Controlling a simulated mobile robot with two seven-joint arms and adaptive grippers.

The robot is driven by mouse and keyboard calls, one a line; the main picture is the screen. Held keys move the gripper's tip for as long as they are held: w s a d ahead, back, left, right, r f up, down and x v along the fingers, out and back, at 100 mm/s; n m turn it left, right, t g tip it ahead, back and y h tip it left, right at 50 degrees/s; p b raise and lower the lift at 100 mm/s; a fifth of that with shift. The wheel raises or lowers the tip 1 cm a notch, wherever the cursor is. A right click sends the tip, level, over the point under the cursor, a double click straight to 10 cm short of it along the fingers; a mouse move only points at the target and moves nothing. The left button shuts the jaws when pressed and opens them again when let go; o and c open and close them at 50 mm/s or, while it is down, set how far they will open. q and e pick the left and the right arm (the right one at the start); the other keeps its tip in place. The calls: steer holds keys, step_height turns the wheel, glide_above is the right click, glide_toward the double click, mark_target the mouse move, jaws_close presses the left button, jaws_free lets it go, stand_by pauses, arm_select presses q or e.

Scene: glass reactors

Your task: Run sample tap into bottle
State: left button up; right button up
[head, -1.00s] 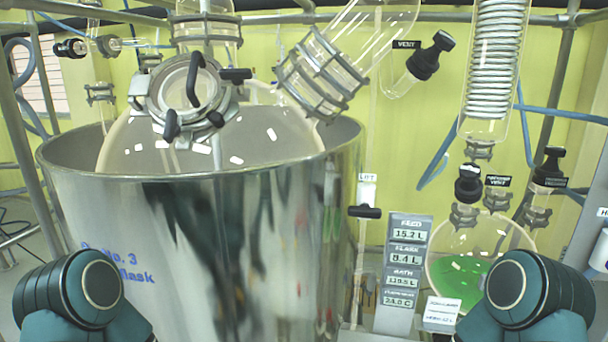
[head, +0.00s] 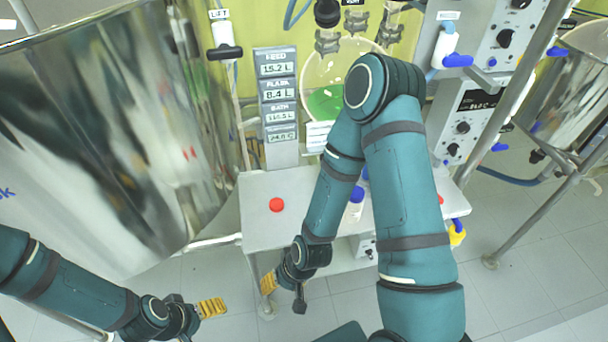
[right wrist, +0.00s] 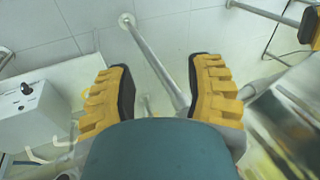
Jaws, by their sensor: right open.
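A small white bottle with a blue cap (head: 355,208) stands on the pale bench in the head view, partly hidden behind my right arm. A round glass flask holding green liquid (head: 323,104) hangs above the bench, its right side covered by that arm. I cannot make out which fitting is the sample tap. My right gripper (head: 283,290) is low in front of the bench edge, below and left of the bottle. In the right wrist view its yellow-padded fingers (right wrist: 160,85) are apart and empty. My left gripper (head: 203,309) is at lower left, clear of the bottle; its opening is unclear.
A large steel bath (head: 120,130) fills the left. The pale bench (head: 258,232) carries a red button (head: 277,204) and a display column (head: 278,108). A control box (head: 468,120) and steel posts stand at right.

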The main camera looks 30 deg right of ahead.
steer(key=w+d+f+m+t+y+b, duration=0.1)
steer(key=w+d+f+m+t+b, duration=0.2)
steer(key=w+f, duration=0.4)
steer(key=w+d+f+m+t+b, duration=0.1)
steer(key=w+d+f+m+t, duration=0.1)
steer(key=w+d+f+t, duration=0.5)
steer(key=s+d+f+m+t+h+b, duration=0.1)
steer(key=d+f+m+t+h, duration=0.3)
steer(key=d, duration=0.3)
steer(key=d+f+m+t+h, duration=0.1)
steer(key=d+m+t+h, duration=0.15)
steer(key=d+h, duration=0.4)
steer(key=shift+m+g+y, duration=0.25)
steer(key=shift+g+y, duration=0.2)
steer(key=shift+y, duration=0.1)
steer(key=b+x, duration=0.1)
steer(key=x, duration=0.8)
steer(key=b+x, duration=0.1)
steer(key=x, duration=0.3)
steer(key=shift+w+d+f+b, duration=0.1)
steer(key=shift+d+b, duration=0.2)
steer(key=shift+d, duration=0.15)
steer(key=shift+c, duration=0.4)
jaws_close()
